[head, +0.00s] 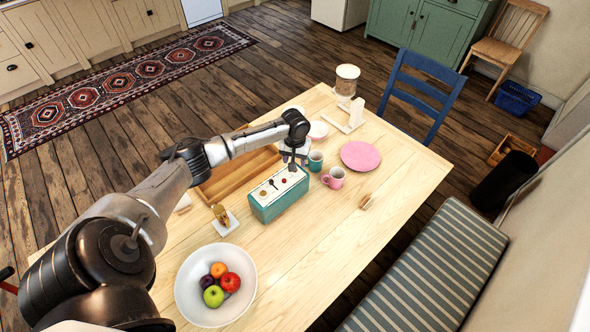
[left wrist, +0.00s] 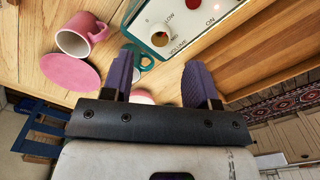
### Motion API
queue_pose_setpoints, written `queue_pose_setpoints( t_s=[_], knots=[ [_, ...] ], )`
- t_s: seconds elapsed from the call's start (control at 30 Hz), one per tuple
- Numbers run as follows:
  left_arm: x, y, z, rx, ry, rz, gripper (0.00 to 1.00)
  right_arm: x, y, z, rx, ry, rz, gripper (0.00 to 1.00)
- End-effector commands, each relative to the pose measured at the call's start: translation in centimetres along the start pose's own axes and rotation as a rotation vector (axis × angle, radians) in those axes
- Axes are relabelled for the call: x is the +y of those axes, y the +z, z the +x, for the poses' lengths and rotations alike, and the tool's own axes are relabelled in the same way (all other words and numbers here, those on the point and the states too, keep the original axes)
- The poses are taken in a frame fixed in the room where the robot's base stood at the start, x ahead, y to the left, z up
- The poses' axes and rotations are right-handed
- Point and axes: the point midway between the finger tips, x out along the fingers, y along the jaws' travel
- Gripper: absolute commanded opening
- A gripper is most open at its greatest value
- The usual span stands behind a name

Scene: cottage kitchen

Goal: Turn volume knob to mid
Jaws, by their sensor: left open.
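The teal radio (head: 277,204) with a white top panel stands on the table. In the left wrist view its panel (left wrist: 190,22) shows a round cream and brass volume knob (left wrist: 160,37) beside the words LOW and VOLUME. My left gripper (head: 294,168) points down over the right end of the radio. In the left wrist view my left gripper (left wrist: 158,72) is open, and the knob shows beyond the gap between its fingers. I cannot tell whether they touch it. In the head view the gripper seems to hide the knob. My right gripper is out of view.
A pink mug (head: 334,178), a teal mug (head: 316,161) and a pink plate (head: 360,155) stand right of the radio. A wooden tray (head: 228,182) lies behind it. A fruit bowl (head: 189,291) is at front left. The table's right front is mostly clear.

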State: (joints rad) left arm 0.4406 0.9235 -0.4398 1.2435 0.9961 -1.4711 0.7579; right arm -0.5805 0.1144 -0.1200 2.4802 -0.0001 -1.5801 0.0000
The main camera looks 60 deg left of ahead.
Motion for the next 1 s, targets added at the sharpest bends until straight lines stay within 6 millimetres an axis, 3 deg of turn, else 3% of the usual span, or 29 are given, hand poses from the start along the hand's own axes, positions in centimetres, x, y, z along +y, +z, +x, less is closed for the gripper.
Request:
queue_pose_setpoints(
  t_s=[0.13, 0.4, 0.87, 1.0],
  knots=[
    [0.0, 0.0, 2.6, -0.001, 0.0, 0.0, 0.54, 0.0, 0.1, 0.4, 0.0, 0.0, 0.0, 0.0],
    [0.0, 0.0, 5.2, 0.001, -0.001, 0.002, 0.54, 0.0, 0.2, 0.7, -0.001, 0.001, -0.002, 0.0],
    [0.0, 0.0, 5.8, 0.001, -0.001, 0.002, 0.54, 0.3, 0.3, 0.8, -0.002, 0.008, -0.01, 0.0],
    [0.0, 0.0, 5.8, 0.001, 0.0, 0.002, 0.4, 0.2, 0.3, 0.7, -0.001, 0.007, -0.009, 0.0]
  ],
)
